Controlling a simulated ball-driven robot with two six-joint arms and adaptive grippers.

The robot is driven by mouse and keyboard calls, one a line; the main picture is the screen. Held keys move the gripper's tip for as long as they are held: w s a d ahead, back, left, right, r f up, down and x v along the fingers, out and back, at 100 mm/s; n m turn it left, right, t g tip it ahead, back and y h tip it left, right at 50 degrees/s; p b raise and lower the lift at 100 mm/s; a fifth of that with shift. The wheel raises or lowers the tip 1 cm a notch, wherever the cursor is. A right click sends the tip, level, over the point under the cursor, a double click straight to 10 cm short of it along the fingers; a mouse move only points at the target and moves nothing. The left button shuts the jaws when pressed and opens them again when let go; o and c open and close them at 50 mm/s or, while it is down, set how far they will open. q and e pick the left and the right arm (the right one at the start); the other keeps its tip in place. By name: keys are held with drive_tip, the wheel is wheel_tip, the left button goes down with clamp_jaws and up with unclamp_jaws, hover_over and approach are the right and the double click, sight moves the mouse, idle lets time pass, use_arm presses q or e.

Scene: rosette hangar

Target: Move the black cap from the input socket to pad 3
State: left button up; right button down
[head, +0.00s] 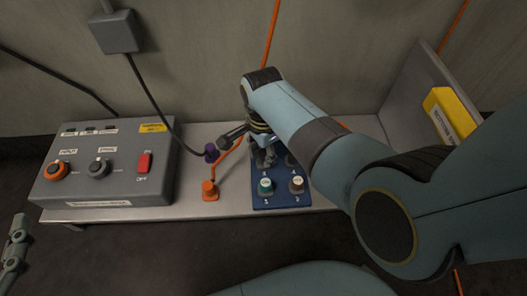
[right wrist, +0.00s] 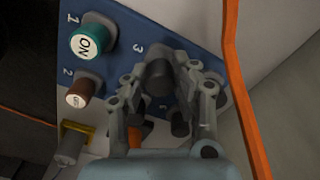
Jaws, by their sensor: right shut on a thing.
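The black cap (right wrist: 160,76) is between the fingers of my right gripper (right wrist: 165,72), which is shut on it. In the right wrist view it stands at the printed 3 of the blue board (right wrist: 112,70); whether it touches pad 3 I cannot tell. In the head view my right gripper (head: 262,150) covers the back of the board (head: 282,204), hiding cap and pad. A teal ON cap (head: 265,186) is on pad 1, and a brown cap with a pale top (head: 296,184) on pad 2. My left gripper (head: 15,250) shows partly at the left edge. I cannot make out the input socket.
A grey control box (head: 105,170) with knobs and a red switch (head: 145,162) stands left. A yellow box (head: 447,115) is at the right. An orange cable (right wrist: 240,90) runs beside my right gripper.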

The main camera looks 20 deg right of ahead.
drive_tip(key=shift+p, duration=0.45)
idle(0.9)
drive_tip(key=shift+f, duration=0.15)
drive_tip(key=shift+f, duration=0.3)
drive_tip(key=shift+f, duration=0.1)
idle(0.8)
drive_tip(key=c, duration=1)
unclamp_jaws()
